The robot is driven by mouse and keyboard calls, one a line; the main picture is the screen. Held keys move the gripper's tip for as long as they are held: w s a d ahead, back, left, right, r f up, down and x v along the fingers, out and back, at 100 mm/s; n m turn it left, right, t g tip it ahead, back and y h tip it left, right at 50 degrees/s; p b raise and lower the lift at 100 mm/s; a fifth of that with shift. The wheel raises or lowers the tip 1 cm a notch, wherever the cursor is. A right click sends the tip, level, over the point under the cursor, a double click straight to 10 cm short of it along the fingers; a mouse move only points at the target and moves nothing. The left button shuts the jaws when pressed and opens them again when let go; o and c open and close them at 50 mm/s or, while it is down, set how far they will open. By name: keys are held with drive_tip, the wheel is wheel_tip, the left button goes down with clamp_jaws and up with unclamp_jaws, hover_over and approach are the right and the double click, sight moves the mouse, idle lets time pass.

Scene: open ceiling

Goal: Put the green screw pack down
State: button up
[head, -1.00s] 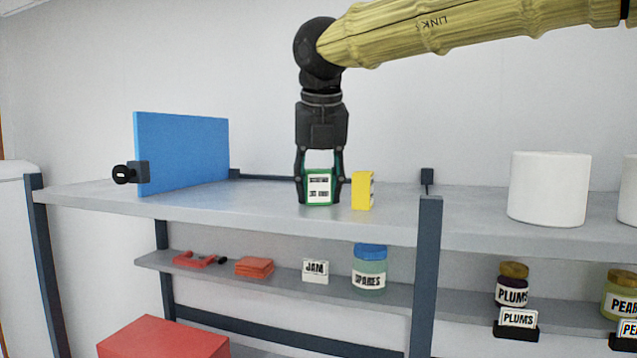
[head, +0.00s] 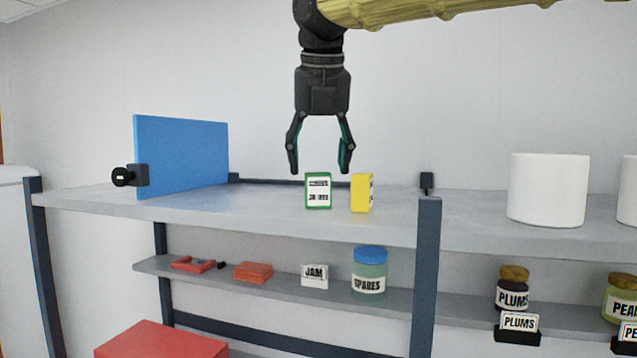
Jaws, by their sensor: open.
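The green screw pack (head: 318,205) is a small green box with a white label. It stands upright on the grey top shelf (head: 260,212). A yellow pack (head: 361,194) stands just to its right with a narrow gap between them. My gripper (head: 321,172) is open and empty above the green pack, its fingers pointing down and spread wider than the pack. The fingertips are apart from the pack, near the level of its top.
A blue panel (head: 182,155) with a black clamp (head: 130,175) stands at the left of the top shelf. A white cylinder (head: 548,190) stands at the right. The lower shelf holds a jam label (head: 314,276), a spares jar (head: 369,271) and red items. Bare shelf lies left of the green pack.

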drive_tip(key=v, duration=0.6)
drive_tip(key=shift+r+b, duration=0.2)
drive_tip(key=shift+b, duration=0.15)
